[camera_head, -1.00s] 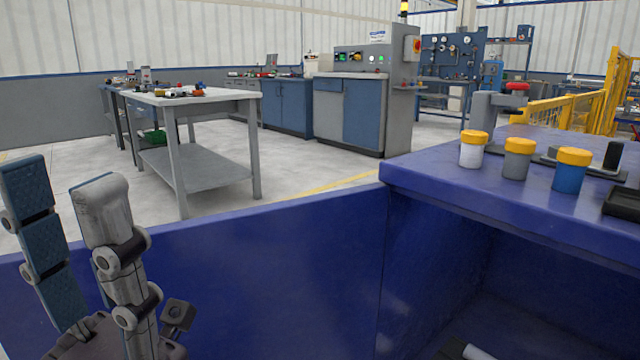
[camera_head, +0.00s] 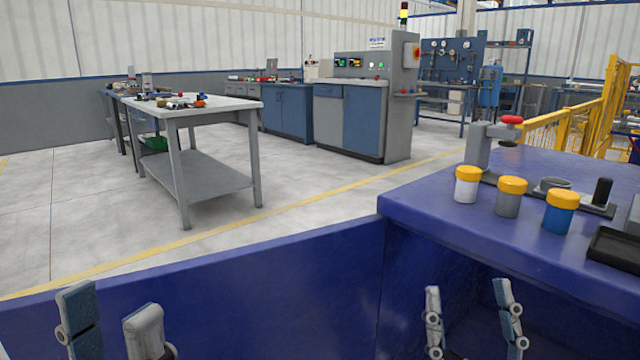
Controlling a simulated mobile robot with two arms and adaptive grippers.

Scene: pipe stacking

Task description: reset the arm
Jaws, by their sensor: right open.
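My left gripper (camera_head: 110,306) is at the lower left, in front of the blue panel. Its two fingers point up and stand apart, with nothing between them; its base is cut off by the bottom edge. My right gripper (camera_head: 467,290) is at the lower right of centre, in front of the blue bench's open underside. Its two fingers point up, open and empty. Most of both arms is out of view.
A blue bench (camera_head: 440,215) at the right carries a white jar (camera_head: 467,188), a grey jar (camera_head: 509,201), a blue jar (camera_head: 559,216), a black tray (camera_head: 615,246) and a clamp-like stand (camera_head: 480,148). A low blue panel (camera_head: 250,285) runs across the front. Clear floor lies beyond.

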